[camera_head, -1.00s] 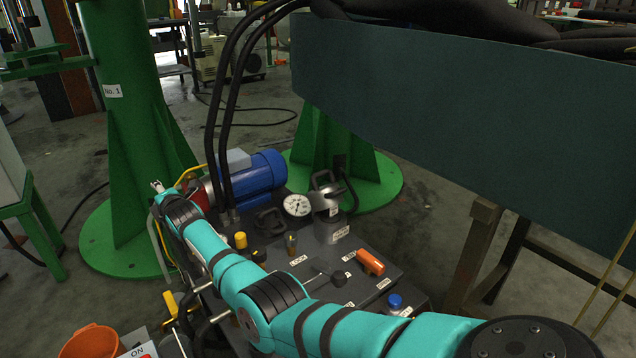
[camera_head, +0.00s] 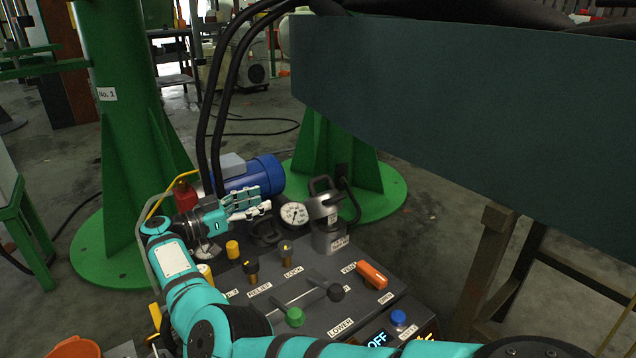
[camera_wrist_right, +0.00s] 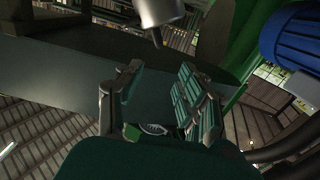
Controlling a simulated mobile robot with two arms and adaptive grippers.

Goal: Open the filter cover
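A silver canister (camera_head: 331,236) with a black handle on its lid (camera_head: 321,206) stands at the back of the dark machine top in the head view. It looks like the filter with its cover, and the lid looks seated. My right gripper (camera_head: 262,203) is left of it, pointing right, and looks empty. The round gauge (camera_head: 294,214) lies between them. In the right wrist view the two fingers (camera_wrist_right: 158,100) are spread apart with nothing clearly between them. A silver part (camera_wrist_right: 160,10) shows at the top edge there; I cannot tell whether it is the canister. My left gripper is not in view.
A blue motor (camera_head: 252,175) is behind my right gripper. Black hoses (camera_head: 217,110) rise beside it. A loose-looking black handle (camera_head: 265,232) lies in front of the gauge. Valves, levers and an orange handle (camera_head: 372,274) crowd the machine top. A large dark panel (camera_head: 440,110) hangs at right.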

